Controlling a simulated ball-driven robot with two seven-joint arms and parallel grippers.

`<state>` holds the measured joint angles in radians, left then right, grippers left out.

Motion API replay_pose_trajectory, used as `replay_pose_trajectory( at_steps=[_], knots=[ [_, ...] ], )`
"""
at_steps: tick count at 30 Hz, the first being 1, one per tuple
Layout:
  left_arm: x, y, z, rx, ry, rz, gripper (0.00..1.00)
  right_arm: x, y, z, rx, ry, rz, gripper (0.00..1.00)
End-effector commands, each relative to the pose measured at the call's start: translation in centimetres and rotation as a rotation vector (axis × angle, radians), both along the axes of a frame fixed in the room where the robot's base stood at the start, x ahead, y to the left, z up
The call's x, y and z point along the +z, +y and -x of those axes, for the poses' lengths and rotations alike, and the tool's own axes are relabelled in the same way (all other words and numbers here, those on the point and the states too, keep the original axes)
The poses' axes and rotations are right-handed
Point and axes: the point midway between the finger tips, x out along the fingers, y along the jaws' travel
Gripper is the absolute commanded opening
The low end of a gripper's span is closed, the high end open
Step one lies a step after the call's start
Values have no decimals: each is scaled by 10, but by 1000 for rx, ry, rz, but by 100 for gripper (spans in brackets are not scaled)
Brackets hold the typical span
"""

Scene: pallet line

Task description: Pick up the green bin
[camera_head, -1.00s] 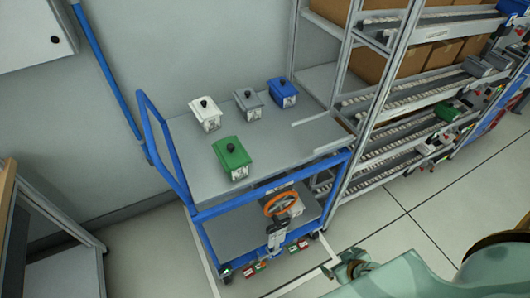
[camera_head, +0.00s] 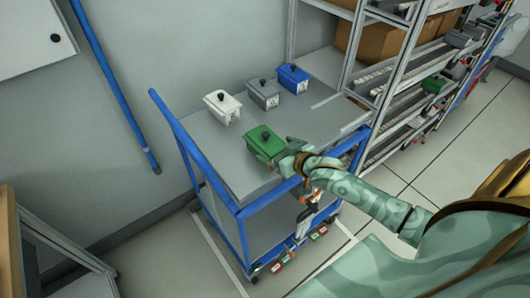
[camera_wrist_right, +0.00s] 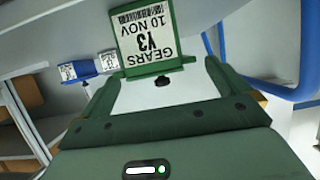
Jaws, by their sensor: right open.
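In the right wrist view the bin (camera_wrist_right: 150,69) appears upside down with a white "GEARS" label, just ahead of the spread fingers of my right gripper (camera_wrist_right: 162,82). The gripper is open, and I cannot tell whether it touches the bin. My left gripper is not in view.
A white bin (camera_head: 222,107), a grey bin (camera_head: 263,94) and a blue bin (camera_head: 292,78) stand behind on the trolley deck (camera_head: 213,150). The trolley's blue handle (camera_head: 190,140) rises at the left. A rack (camera_head: 375,60) stands close at the right.

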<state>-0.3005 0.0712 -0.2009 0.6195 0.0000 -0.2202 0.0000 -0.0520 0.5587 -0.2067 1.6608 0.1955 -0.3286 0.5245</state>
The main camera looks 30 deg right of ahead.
Motion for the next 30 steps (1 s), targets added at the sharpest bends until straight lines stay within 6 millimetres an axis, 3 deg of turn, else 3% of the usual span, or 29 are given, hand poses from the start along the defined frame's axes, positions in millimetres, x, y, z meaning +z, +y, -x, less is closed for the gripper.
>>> replay_pose_trajectory(
  at_steps=[10,19,20,25,26,30],
  knots=[
    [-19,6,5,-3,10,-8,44,-17,0,-45,-1,0,0,100],
    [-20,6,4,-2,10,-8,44,-18,1,-51,0,1,0,100],
    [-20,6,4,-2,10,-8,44,-18,1,-51,0,1,0,94],
    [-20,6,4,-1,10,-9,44,-18,1,-51,0,0,0,47],
    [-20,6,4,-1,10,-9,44,-16,1,-52,1,-4,-1,42],
    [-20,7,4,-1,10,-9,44,-16,1,-52,1,-3,-1,42]
  ],
)
